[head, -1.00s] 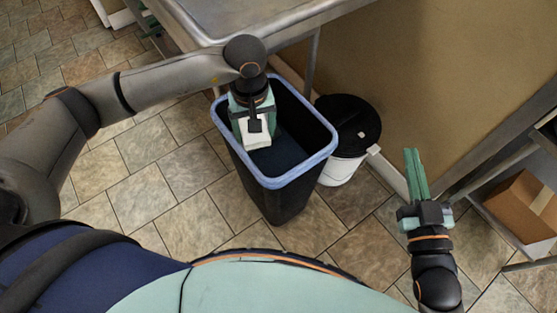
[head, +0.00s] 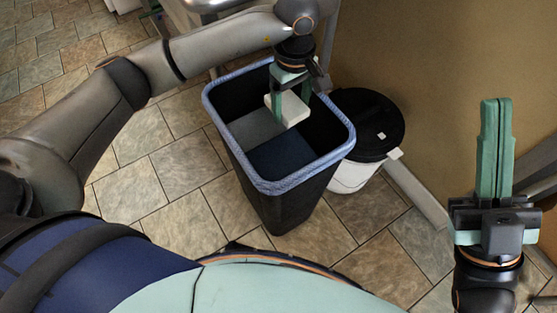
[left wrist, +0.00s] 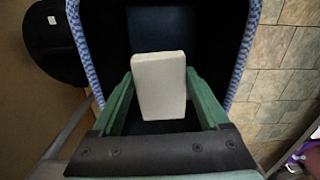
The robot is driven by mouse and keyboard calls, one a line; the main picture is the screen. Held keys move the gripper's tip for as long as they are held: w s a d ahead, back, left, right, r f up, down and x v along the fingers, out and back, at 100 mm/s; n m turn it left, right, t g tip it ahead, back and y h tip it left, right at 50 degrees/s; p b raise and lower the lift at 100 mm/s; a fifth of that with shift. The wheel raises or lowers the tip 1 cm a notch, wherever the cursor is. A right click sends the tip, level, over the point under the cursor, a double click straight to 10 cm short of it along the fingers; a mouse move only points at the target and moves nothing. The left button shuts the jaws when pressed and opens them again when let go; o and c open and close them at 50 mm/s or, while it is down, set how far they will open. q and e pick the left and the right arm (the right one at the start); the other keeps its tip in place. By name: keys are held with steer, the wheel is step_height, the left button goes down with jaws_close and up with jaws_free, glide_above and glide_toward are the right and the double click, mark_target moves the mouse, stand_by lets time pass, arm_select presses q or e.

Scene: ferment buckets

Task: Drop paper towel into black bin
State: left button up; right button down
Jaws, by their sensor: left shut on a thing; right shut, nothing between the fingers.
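The paper towel is a white block-like piece (head: 291,108); it also shows in the left wrist view (left wrist: 159,84). My left gripper (head: 288,96) is shut on it, with green fingers at its two sides in the left wrist view (left wrist: 158,95). The gripper holds it over the open mouth of the black bin (head: 277,200), which has a blue-white rim and also shows in the left wrist view (left wrist: 84,50). Inside the bin, a grey patch and a dark blue patch show at the bottom. My right gripper (head: 497,105) is shut and empty, pointing up at the right, away from the bin.
A white bucket with a black lid (head: 366,120) stands close to the bin's right side. A brown wall (head: 440,60) rises behind it. A metal table (head: 205,5) is at the top. Tiled floor (head: 170,150) lies open left of the bin.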

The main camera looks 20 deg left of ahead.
arm_select(q)
step_height(320, 180, down, 4)
steer(key=shift+f+b, duration=0.1)
steer(key=shift+b, duration=0.95)
steer(key=o, duration=1.2)
step_height(320, 180, up, 12)
steer(key=p, duration=0.3)
steer(key=shift+f, duration=0.25)
steer(key=shift+r, duration=0.55)
